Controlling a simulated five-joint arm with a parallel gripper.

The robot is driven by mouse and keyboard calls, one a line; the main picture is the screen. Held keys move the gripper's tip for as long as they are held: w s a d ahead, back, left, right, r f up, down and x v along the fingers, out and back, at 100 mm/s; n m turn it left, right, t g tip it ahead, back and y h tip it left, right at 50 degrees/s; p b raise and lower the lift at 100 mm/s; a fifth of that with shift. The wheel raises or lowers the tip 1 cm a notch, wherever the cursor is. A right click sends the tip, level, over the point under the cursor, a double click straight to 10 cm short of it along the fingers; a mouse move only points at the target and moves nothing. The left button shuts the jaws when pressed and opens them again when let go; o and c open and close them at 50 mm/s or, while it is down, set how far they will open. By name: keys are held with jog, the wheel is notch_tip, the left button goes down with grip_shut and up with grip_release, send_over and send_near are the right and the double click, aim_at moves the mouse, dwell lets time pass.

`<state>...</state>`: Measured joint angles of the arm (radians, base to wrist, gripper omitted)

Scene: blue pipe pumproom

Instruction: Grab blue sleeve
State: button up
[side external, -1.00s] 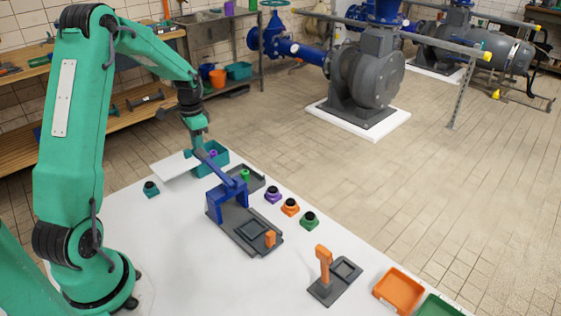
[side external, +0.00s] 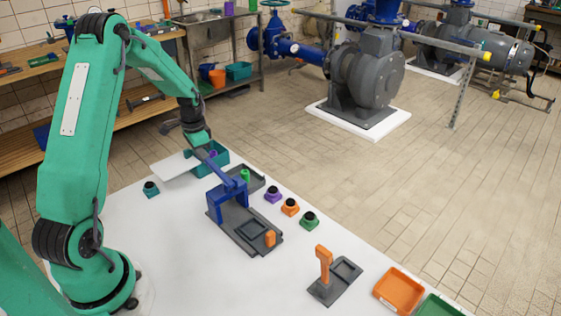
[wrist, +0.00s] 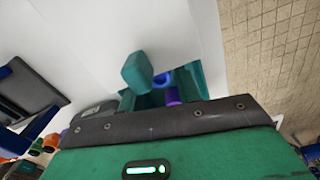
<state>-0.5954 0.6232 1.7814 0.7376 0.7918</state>
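The blue sleeve (wrist: 161,78) shows in the wrist view as a small bright blue piece inside a teal bin (wrist: 190,80). A purple sleeve (wrist: 172,96) stands close to it in the bin. In the side view the teal bin (side external: 221,157) sits at the table's far edge; the blue sleeve cannot be made out there. My gripper (side external: 199,146) is over the bin, pointing down. In the wrist view a teal fingertip (wrist: 137,73) shows just left of the blue sleeve. The other finger is not clear, and the opening between them cannot be judged.
A blue lever press (side external: 228,195) on a grey base stands beside the bin, its arm reaching toward my gripper. Purple, orange and green black-topped pieces (side external: 290,207) stand to its right. Orange (side external: 398,290) and green trays are at the right edge. A white panel (side external: 168,166) adjoins the bin.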

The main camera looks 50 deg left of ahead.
jog(key=shift+c, duration=0.2)
grip_shut()
jog(key=shift+r, duration=0.1)
jog(key=shift+r, duration=0.4)
notch_tip(320, 180, up, 3)
jog(key=shift+r, duration=0.15)
jog(key=d+r, duration=0.6)
jog(key=d, duration=0.5)
jog(key=shift+w+d+r, duration=0.3)
jog(key=shift+d+r, duration=0.05)
jog(key=shift+r, duration=0.05)
